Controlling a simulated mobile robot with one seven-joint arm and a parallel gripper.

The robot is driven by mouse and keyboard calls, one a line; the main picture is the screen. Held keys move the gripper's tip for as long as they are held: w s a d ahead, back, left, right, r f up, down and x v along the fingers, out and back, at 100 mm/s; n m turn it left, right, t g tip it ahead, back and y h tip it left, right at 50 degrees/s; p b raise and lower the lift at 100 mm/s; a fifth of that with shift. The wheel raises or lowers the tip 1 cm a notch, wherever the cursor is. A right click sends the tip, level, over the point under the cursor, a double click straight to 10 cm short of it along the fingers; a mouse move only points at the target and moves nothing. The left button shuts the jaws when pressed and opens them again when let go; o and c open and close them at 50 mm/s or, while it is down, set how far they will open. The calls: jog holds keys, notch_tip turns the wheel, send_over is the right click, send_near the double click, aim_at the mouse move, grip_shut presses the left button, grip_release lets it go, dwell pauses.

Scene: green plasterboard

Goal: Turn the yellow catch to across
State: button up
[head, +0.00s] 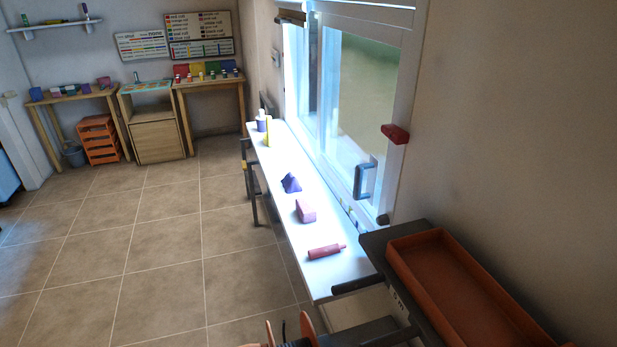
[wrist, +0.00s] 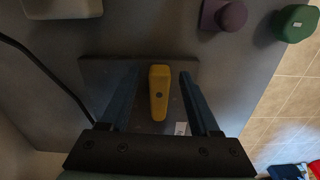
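The yellow catch (wrist: 158,105) is a long rounded bar on a dark square plate (wrist: 100,72) in the wrist view. Its long side runs up and down in the picture, wider at the top, with a dark round spot near its middle. My gripper (wrist: 159,76) is open, with one blue finger to the left of the catch and one to the right. A gap shows between each finger and the catch. I cannot make out the catch or my gripper clearly in the head view.
A purple knob (wrist: 231,15), a green knob (wrist: 296,23) and a beige block (wrist: 62,8) sit on the grey board above the plate. A black cable (wrist: 45,70) curves at left. In the head view, an orange tray (head: 408,264) lies right of a white shelf (head: 285,210).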

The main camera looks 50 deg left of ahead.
notch_tip(320, 180, up, 13)
jog(key=b, duration=0.1)
dwell(0.7)
dwell(0.5)
